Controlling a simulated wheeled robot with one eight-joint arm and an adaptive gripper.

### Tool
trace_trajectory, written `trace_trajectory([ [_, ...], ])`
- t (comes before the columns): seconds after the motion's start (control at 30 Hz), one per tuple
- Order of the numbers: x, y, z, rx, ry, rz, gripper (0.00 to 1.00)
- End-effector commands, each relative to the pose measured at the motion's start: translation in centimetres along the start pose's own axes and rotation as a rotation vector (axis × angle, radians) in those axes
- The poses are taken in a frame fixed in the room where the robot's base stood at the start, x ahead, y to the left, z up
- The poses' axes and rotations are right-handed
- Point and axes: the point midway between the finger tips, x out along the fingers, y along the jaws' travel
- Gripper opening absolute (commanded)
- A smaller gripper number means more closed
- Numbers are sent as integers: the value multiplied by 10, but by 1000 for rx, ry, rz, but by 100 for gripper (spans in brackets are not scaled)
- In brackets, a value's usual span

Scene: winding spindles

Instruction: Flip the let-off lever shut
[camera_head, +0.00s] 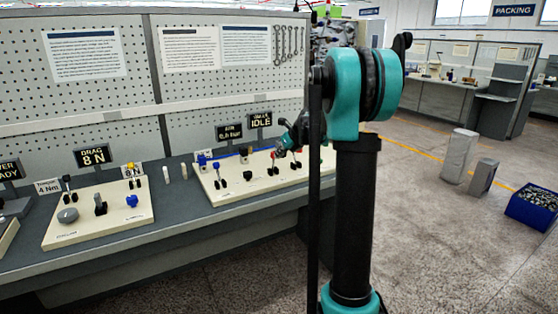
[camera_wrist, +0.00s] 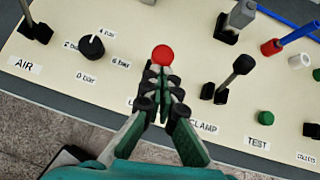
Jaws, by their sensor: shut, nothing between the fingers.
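A red ball knob (camera_wrist: 163,55) shows just beyond my fingertips in the wrist view. It seems to top the let-off lever; the shaft and base are hidden behind my gripper, so its tilt cannot be told. A label starting with "L" (camera_wrist: 131,102) is mostly covered by my gripper. My gripper (camera_wrist: 162,76) is shut and empty, its fingertips close to the knob; whether they touch cannot be told. In the head view my gripper (camera_head: 283,150) is over the right-hand cream panel (camera_head: 222,199), and the lever cannot be made out clearly.
A black-knobbed clamp lever (camera_wrist: 241,66) stands right of my gripper. The air dial (camera_wrist: 92,47) is left. A green button (camera_wrist: 265,118) and blue rod (camera_wrist: 300,34) are further right. A pegboard (camera_head: 80,105) rises behind the bench.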

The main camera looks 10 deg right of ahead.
Motion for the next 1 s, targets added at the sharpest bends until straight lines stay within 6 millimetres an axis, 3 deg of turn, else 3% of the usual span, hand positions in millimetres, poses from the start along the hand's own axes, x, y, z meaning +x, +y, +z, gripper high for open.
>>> trace_trajectory([
  [0.2, 10, -2, 22, 20, 201, 24, 0],
  [0.6, 26, -7, 42, 20, 190, 22, 0],
  [1.0, 34, -9, 50, 20, 189, 22, 0],
])
